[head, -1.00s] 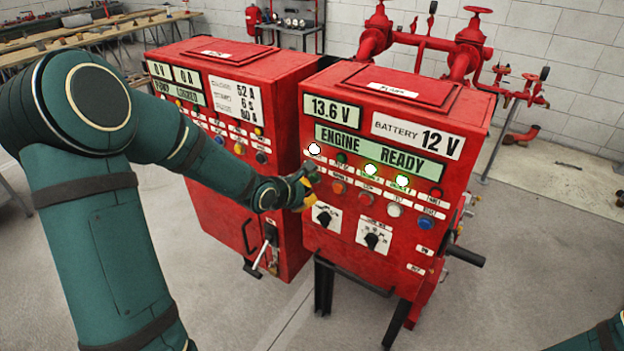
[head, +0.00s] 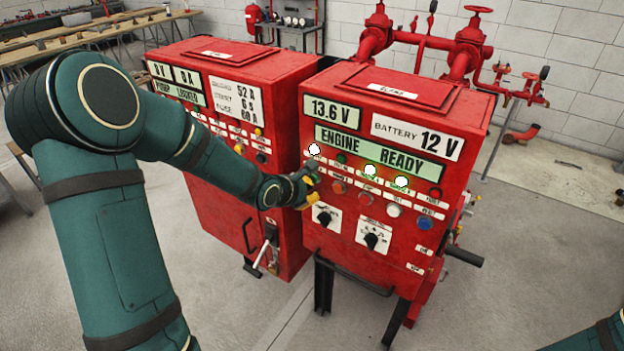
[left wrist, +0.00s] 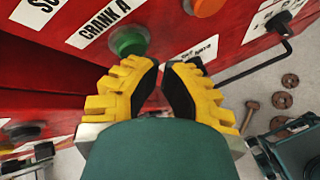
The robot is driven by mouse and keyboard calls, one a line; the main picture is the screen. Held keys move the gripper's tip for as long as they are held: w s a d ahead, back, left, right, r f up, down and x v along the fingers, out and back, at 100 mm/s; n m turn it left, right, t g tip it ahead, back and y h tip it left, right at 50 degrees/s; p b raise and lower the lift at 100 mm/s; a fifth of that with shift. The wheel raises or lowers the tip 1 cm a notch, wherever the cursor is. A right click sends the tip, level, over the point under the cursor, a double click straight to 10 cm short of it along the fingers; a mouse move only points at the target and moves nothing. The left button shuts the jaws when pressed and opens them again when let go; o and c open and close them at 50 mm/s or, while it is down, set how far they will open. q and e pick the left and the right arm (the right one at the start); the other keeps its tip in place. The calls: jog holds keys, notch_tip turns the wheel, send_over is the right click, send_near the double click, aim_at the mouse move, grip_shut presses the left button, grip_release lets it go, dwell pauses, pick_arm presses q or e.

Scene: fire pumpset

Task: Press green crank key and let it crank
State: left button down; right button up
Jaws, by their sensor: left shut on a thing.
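In the left wrist view a round green key (left wrist: 128,40) sits on the red panel beside a white label reading CRANK A (left wrist: 100,20). My left gripper (left wrist: 163,68) has its yellow fingers drawn together with dark pads facing. Its tips are just beside and below the green key in the picture; I cannot tell whether they touch it. What lies between the fingers is not clear. In the head view the left gripper (head: 308,178) is at the left edge of the right cabinet (head: 345,242), covering part of the lower button row. My right gripper is out of view.
The display (head: 380,151) reads ENGINE READY, with several white-lit lamps below. Two rotary switches (head: 371,240) sit under the buttons. A second red cabinet (head: 215,195) stands at left. Red piping with valves (head: 465,42) stands behind. The floor in front is clear.

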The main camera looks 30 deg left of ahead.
pick_arm(q)
jog(key=shift+w, duration=0.35)
dwell(0.4)
jog(key=shift+s, duration=0.1)
jog(key=shift+s+p, duration=0.55)
jog(key=shift+s, duration=0.15)
jog(key=shift+s+a+p, duration=0.2)
jog(key=shift+s+p, duration=0.5)
jog(key=shift+s, duration=1.85)
